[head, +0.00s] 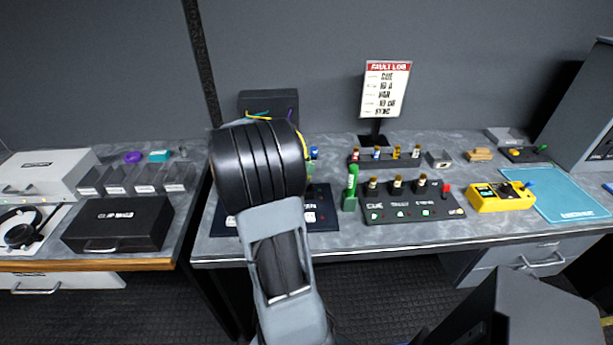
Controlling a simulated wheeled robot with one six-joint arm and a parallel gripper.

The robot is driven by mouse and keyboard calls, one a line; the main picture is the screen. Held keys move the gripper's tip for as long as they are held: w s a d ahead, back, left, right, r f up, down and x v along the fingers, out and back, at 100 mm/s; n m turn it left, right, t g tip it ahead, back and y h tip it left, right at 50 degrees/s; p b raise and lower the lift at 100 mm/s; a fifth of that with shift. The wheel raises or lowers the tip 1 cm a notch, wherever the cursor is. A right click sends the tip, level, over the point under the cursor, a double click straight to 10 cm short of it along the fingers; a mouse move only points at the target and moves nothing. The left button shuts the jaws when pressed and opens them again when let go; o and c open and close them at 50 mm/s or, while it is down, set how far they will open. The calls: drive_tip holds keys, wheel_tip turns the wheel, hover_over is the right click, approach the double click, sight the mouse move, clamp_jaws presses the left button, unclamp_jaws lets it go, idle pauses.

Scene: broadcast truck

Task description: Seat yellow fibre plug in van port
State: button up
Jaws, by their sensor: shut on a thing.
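My arm rises from the bottom of the head view, and its dark rounded link covers the spot where my gripper would be, so I cannot see the gripper or what it holds. A thin yellow cable (258,116) shows above the link, with another stretch of yellow at its right edge. The yellow plug itself is hidden. A dark blue panel (322,214) lies on the bench behind my arm, mostly covered. Small white lettering shows on its right part, but I cannot pick out the van port.
A dark box (268,101) stands at the back. A green upright bottle-like thing (350,190) stands close right of the panel. Further right are a black button box (412,205), a fault log sign (385,90), a yellow meter (500,197) and a blue mat (570,197). A black case (118,224) lies left.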

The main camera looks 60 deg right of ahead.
drive_tip(key=shift+w+d+f, duration=0.2)
drive_tip(key=shift+d+f, duration=0.45)
drive_tip(key=shift+f, duration=0.2)
drive_tip(key=shift+w+d+f, duration=0.2)
drive_tip(key=shift+d+f, duration=0.4)
drive_tip(key=shift+f, duration=0.2)
drive_tip(key=shift+s+a+f, duration=0.1)
drive_tip(key=shift+a+f, duration=0.1)
drive_tip(key=shift+f, duration=1.4)
clamp_jaws()
drive_tip(key=o, duration=0.7)
unclamp_jaws()
drive_tip(key=shift+d, duration=0.2)
drive_tip(key=shift+o, duration=1.1)
drive_tip(key=shift+r, duration=0.15)
